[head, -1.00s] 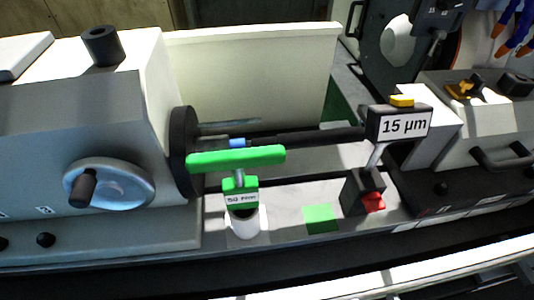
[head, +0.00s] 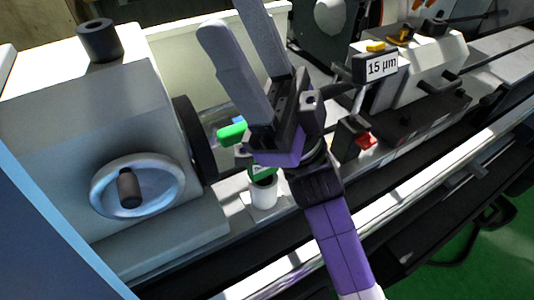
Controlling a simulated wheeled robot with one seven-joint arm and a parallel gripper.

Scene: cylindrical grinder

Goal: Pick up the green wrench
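The green wrench has a T-shaped handle and stands upright in a white round holder (head: 264,194). The left end of its green handle (head: 232,133) and a bit of its lower green part show; my gripper and arm hide the rest. My gripper (head: 236,22) has two long grey fingers, spread apart with nothing between them. It is in front of the wrench in the picture, its fingers pointing up and slightly left. I cannot tell whether it touches the wrench.
A grey headstock with a handwheel (head: 137,187) stands at the left, with a black cylinder (head: 99,40) on top. A gauge reading 15 µm (head: 381,66) and a block with a red part (head: 366,140) are right of the gripper. A pale guard panel stands behind.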

